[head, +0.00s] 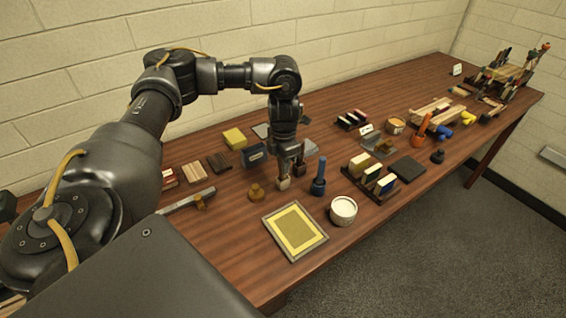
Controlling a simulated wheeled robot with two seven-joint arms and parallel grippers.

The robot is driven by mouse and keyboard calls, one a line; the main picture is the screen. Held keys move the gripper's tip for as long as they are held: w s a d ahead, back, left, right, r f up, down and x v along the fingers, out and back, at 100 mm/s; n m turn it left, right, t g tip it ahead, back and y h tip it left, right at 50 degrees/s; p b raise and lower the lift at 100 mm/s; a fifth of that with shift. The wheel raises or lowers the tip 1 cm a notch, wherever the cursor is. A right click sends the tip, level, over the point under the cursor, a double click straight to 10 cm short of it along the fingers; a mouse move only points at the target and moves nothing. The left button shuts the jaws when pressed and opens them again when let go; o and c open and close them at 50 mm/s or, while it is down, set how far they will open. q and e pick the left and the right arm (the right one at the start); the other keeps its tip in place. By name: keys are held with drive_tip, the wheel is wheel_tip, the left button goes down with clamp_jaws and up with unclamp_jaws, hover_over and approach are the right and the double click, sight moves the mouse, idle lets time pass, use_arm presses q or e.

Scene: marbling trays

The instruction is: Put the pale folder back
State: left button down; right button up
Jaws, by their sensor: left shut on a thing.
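My left gripper (291,178) reaches down over the middle of the table, with its fingers pointing at the tabletop. It is shut on a small pale thing (284,184) low at the fingertips, which looks like the pale folder. Most of that thing is hidden by the fingers, and I cannot tell whether it touches the table. My right gripper is not in view.
Close right of the gripper stands a dark blue upright tool (319,184). A yellow framed panel (271,217), a white tub (343,222) and a rack of blocks (376,197) lie nearer the front edge. Table space (225,235) left of the panel is bare.

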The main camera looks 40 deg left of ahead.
use_arm(q)
drive_tip(key=c, duration=1.4)
unclamp_jaws()
drive_tip(key=shift+f, duration=0.15)
wheel_tip(320, 180, up, 12)
drive_tip(key=shift+r, duration=0.2)
